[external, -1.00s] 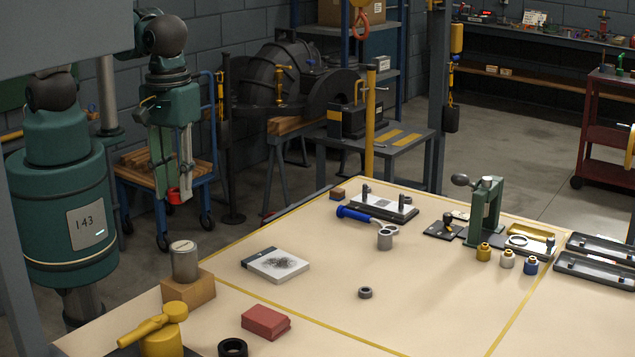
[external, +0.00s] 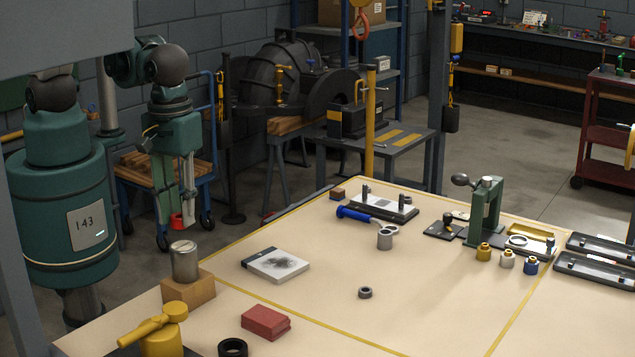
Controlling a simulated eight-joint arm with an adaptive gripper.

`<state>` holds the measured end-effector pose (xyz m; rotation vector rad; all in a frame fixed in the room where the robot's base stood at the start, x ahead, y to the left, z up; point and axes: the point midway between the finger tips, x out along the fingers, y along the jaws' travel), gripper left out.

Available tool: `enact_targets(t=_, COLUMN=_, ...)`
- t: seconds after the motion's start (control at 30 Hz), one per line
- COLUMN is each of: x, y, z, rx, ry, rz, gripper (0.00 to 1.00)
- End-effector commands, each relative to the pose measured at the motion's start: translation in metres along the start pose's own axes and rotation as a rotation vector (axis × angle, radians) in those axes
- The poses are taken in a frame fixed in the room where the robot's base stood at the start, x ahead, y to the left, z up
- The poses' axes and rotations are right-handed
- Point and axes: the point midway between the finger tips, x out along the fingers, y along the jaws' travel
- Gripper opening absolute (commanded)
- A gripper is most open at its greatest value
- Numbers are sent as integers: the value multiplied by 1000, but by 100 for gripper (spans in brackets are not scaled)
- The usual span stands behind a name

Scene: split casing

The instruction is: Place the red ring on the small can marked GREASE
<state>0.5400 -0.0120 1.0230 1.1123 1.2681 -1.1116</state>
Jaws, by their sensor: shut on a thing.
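The red ring (external: 176,222) is held between the fingertips of my gripper (external: 177,217), which is shut on it. The gripper points down and hangs above and behind a can at the table's left side. A small metal can (external: 184,261) stands upright on a wooden block (external: 188,291); no marking is readable on it from here. The ring is apart from the can, a little above its lid in the picture. Part of the ring is hidden by the fingers.
A yellow lever tool (external: 160,325), a red block (external: 265,322) and a black ring (external: 233,347) are near the can. A white pad (external: 275,265) lies further right. A green press (external: 485,212) stands at the far right. The table's middle is mostly clear.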

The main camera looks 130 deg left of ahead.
Motion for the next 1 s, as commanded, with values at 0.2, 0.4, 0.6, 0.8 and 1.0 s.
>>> enact_targets(t=0.2, x=2, y=0, z=0, rx=0, ry=0, rz=0, gripper=15)
enact_targets(t=0.4, x=2, y=0, z=0, rx=0, ry=0, rz=0, gripper=15)
enact_targets(t=0.6, x=10, y=0, z=0, rx=0, ry=0, rz=0, gripper=15)
enact_targets(t=0.8, x=26, y=0, z=0, rx=0, ry=0, rz=0, gripper=15)
enact_targets(t=1.0, x=40, y=0, z=0, rx=0, ry=0, rz=0, gripper=15)
